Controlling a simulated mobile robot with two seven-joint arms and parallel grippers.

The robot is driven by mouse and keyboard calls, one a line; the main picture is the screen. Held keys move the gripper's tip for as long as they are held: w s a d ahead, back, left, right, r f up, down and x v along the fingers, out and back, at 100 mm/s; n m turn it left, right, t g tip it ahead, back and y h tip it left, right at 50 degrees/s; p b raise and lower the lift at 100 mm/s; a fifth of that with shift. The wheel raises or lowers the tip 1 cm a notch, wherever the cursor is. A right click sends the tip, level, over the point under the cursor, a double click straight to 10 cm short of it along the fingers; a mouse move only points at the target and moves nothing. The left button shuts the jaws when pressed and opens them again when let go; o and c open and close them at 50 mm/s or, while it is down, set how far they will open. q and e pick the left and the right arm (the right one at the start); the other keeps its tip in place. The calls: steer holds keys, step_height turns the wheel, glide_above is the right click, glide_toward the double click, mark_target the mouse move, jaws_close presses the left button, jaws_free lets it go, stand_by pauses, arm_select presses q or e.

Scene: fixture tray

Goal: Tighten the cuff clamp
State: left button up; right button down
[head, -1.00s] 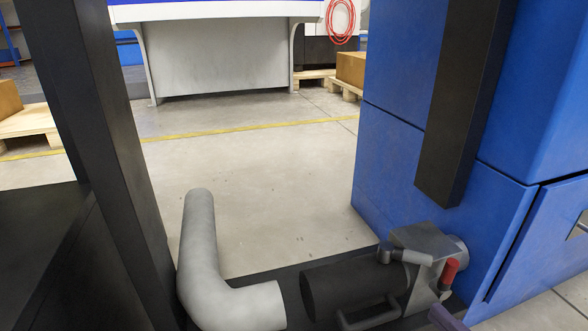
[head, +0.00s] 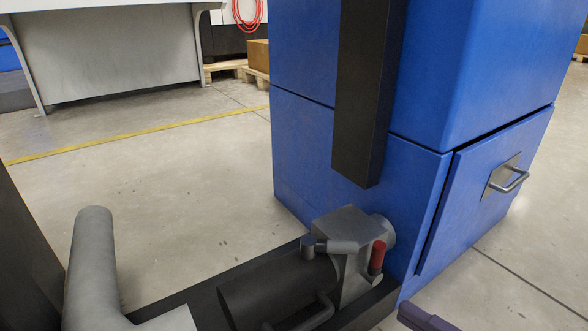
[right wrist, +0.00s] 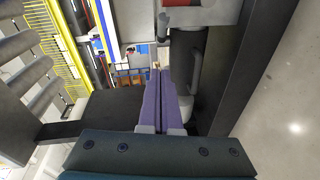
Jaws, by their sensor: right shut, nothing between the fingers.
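A grey metal clamp block (head: 352,228) sits at the end of a black cylindrical cuff (head: 275,290), low against the blue cabinet. A grey T-shaped handle (head: 335,246) and a red grip (head: 377,257) are on it. The black cuff has a curved side handle (head: 312,316). My right gripper (head: 412,311) has purple fingers, shut and empty, at the bottom edge of the head view, below and right of the red grip and apart from it. In the right wrist view its fingers (right wrist: 160,75) lie together, beside the black cuff (right wrist: 187,58). My left gripper is not in view.
A grey elbow pipe (head: 92,265) stands at lower left, apart from the cuff. The blue cabinet (head: 300,150) has a black vertical post (head: 360,100) above the clamp and a handled drawer (head: 470,215) at right. Open concrete floor (head: 160,175) lies behind.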

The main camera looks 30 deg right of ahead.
steer(key=b, duration=0.5)
glide_toward(331, 250)
steer(key=w+a, duration=0.3)
steer(key=shift+w+d+f+b, duration=0.55)
steer(key=shift+w+d+b, duration=0.2)
steer(key=shift+b, duration=0.25)
steer(key=shift+w+d+r, duration=0.1)
steer(key=shift+w+d, duration=0.35)
steer(key=shift+w, duration=0.05)
steer(key=shift+a, duration=0.15)
steer(key=shift+s, duration=0.1)
